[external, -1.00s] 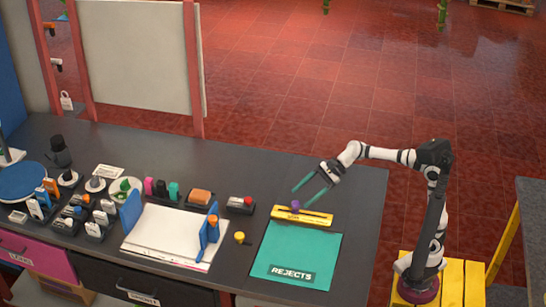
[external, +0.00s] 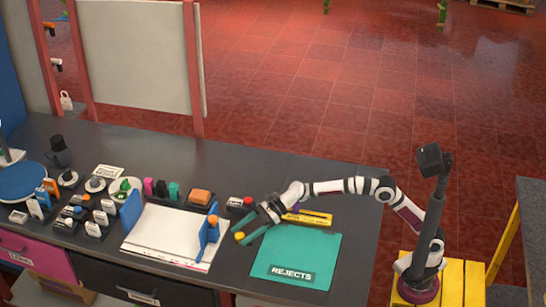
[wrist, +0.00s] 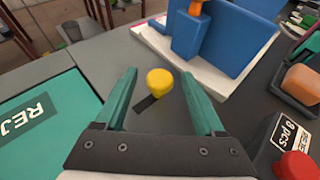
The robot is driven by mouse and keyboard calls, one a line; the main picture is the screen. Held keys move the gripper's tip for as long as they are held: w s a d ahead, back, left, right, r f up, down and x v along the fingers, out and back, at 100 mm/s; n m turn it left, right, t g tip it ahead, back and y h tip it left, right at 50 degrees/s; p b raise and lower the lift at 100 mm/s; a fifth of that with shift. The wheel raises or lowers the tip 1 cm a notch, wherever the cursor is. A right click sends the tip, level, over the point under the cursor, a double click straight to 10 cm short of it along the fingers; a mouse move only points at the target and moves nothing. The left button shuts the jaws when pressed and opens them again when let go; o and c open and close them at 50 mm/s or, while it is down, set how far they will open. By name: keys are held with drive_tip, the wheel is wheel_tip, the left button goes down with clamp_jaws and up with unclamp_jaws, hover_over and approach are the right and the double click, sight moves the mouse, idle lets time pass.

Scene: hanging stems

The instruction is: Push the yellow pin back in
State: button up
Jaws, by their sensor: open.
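The yellow pin (external: 239,237) shows as a round yellow knob low on the dark bench top, between the white board and the teal mat. In the wrist view the yellow pin (wrist: 159,82) sits between the fingertips, with a dark strip beside its base. How far it stands out cannot be told. My gripper (external: 238,235) reaches down and left to it with teal fingers. In the wrist view my gripper (wrist: 158,78) is open, a finger on either side of the knob with visible gaps. Nothing is held.
A blue upright with an orange top (external: 208,233) stands on the white board (external: 168,232) left of the pin. A red-button box (external: 242,203) is behind. The yellow tray (external: 315,219) and teal REJECTS mat (external: 310,250) lie to the right. The bench front is clear nearby.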

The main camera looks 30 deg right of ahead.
clamp_jaws()
idle(0.3)
idle(1.1)
